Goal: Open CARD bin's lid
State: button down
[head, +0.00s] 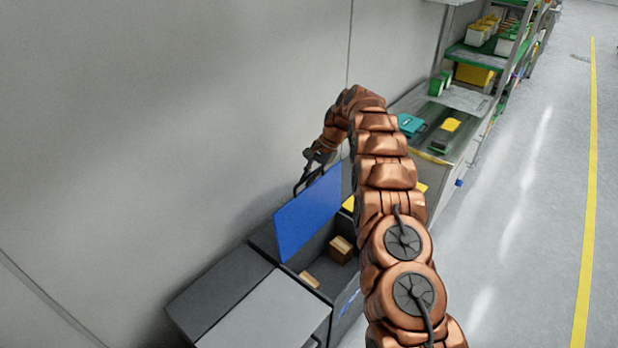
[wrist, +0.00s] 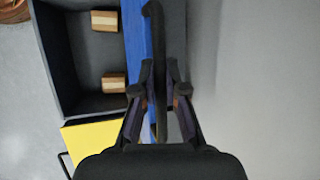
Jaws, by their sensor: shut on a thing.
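The bin with the blue lid (head: 308,215) stands against the wall, and its lid is tilted up so that the inside shows. The lid is seen nearly edge-on in the wrist view (wrist: 136,45). My gripper (wrist: 160,92) is shut on the lid's dark handle (wrist: 159,45), on the wall side of the lid. In the head view my gripper (head: 313,165) is small and dark at the lid's upper edge. Brown boxes (wrist: 105,21) lie inside the open bin. The writing on its blue front label (head: 350,303) is too small to read.
A bin with a grey lid (head: 270,312) stands to the left, closed. A yellow lid (wrist: 88,140) adjoins the open bin on its other side. Beyond it are a workbench (head: 460,115) and shelves (head: 485,52). The wall (wrist: 255,90) is close behind my gripper; the floor at right is clear.

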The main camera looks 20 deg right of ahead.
jog(key=c, duration=1.2)
grip_release()
jog(key=shift+r, duration=0.1)
jog(key=v, duration=0.7)
jog(key=shift+d+r, duration=0.1)
